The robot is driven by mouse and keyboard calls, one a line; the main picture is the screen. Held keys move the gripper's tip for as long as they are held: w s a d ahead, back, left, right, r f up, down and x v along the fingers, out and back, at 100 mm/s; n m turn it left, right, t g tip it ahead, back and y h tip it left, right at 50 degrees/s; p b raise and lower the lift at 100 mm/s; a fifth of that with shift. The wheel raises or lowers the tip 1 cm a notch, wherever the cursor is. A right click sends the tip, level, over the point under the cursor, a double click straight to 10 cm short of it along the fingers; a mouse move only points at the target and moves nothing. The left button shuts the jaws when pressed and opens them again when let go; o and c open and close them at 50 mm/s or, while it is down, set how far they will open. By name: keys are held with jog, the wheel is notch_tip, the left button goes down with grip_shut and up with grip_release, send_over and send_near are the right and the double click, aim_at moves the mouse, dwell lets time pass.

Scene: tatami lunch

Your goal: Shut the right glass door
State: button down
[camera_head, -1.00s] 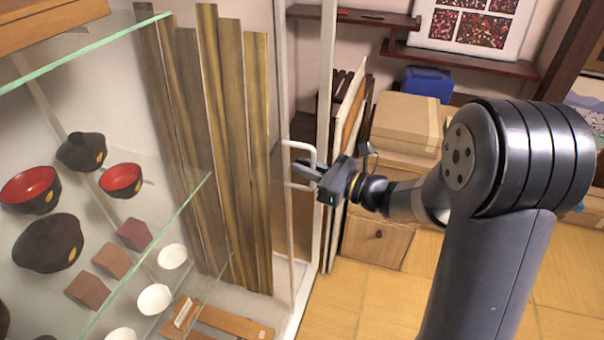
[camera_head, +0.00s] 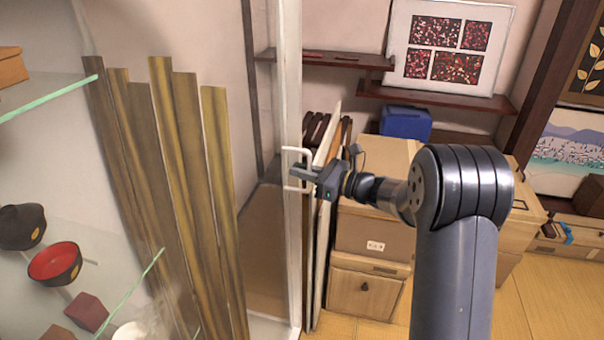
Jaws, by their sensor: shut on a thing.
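The right glass door is a clear pane in a pale frame (camera_head: 292,90), seen at a steep angle. Its white bar handle (camera_head: 298,151) stands out on the near side of the frame. My gripper (camera_head: 303,172) is at the handle and shut on it, with the fingers pointing left. The fingertips are partly hidden by the handle and the frame.
Glass shelves with bowls (camera_head: 56,262) and tall wooden slats (camera_head: 180,180) are at the left. Boards (camera_head: 322,230), cardboard boxes (camera_head: 380,175) and a blue bin (camera_head: 405,122) stand behind my gripper. Tatami floor (camera_head: 540,300) is clear at the lower right.

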jog(key=shift+w+r, duration=0.15)
jog(key=c, duration=1.5)
grip_release()
jog(key=shift+w, duration=0.1)
